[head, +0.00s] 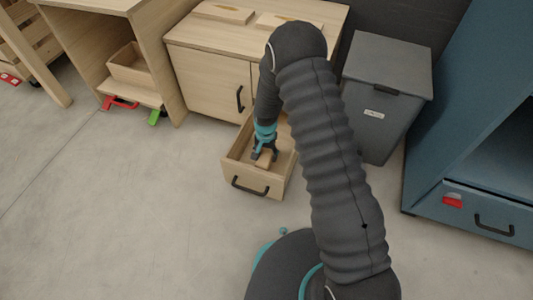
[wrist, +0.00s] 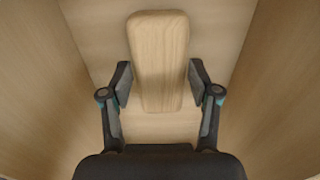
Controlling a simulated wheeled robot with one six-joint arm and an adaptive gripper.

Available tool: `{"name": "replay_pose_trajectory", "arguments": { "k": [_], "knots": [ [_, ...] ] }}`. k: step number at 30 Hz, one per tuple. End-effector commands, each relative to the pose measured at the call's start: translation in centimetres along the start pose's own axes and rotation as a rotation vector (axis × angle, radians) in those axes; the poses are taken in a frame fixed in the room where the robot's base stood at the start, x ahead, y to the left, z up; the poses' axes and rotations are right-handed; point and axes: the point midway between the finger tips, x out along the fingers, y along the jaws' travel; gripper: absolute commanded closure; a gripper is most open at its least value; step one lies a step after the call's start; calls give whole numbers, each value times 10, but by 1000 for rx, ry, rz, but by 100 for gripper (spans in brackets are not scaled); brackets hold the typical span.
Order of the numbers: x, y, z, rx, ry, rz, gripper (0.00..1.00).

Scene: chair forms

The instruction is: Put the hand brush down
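The hand brush shows as a pale wooden block (wrist: 159,60) in the wrist view, wide at the far end and narrower towards me. It is inside the pulled-out wooden drawer (head: 253,179). My gripper (wrist: 160,80) has one finger on each side of it. The fingertips are close to its edges, with small gaps lower down; I cannot tell whether they touch it. In the head view my gripper (head: 264,153) points down into the drawer, with a bit of the brush (head: 264,160) below it. The bristles are hidden.
Drawer walls stand close on both sides of my gripper. A wooden cabinet (head: 207,80) is behind the drawer, a grey lidded bin (head: 385,95) to the right, and a blue cabinet (head: 470,215) farther right. A shelf unit with a wooden box (head: 130,70) is at left. The floor at front left is clear.

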Motion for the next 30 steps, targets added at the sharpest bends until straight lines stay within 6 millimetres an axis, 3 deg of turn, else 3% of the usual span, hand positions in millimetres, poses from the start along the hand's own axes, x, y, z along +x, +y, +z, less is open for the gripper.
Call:
{"name": "replay_pose_trajectory", "arguments": {
  "k": [14,30],
  "knots": [
    [-7,0,0,0,1,-1,19],
    [-103,0,0,0,2,-2,19]
  ]
}}
